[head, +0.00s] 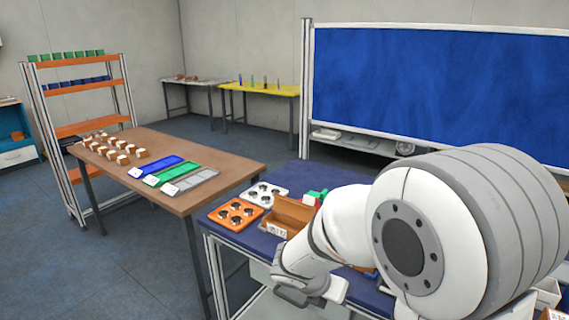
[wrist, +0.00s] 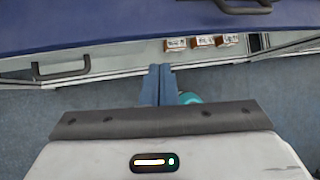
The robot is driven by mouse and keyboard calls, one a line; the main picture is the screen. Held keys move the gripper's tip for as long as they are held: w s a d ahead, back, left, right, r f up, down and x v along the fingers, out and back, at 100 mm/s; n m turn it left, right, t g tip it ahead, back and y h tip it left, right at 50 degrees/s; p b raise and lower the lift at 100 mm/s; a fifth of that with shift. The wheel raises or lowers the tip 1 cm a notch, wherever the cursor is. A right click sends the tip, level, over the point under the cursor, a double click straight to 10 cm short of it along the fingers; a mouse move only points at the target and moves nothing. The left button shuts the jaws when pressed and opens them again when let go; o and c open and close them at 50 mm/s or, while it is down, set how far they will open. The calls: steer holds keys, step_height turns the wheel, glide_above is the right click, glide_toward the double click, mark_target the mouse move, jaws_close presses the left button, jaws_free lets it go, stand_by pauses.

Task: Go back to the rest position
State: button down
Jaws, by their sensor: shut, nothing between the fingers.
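My gripper (wrist: 161,84) shows in the wrist view with its two fingers pressed together and nothing between them. It hangs in front of the blue table's front edge (wrist: 100,36), apart from it, with the floor beneath. In the head view my white arm reaches down from the right across the blue table (head: 237,187), and its wrist end is low at the table's front side. The fingertips cannot be made out there.
An orange tray (head: 235,215), a white tray (head: 263,194) and an open cardboard box (head: 291,213) stand beside my arm. A brown table (head: 212,165) is to the left. Drawer handles (wrist: 61,69) and small boxes (wrist: 200,41) are under the blue table's edge. Floor is clear at left.

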steer(key=s+d+r+m+y, duration=0.1)
steer(key=s+r+m+y, duration=0.2)
steer(key=s+m, duration=0.5)
steer(key=s+d+r+m+g+y, duration=0.1)
steer(key=s+r+m, duration=0.4)
steer(key=m, duration=1.6)
steer(key=s+d+y, duration=0.1)
steer(key=s+y, duration=0.1)
steer(key=s, duration=0.1)
steer(key=shift+r+g, duration=0.3)
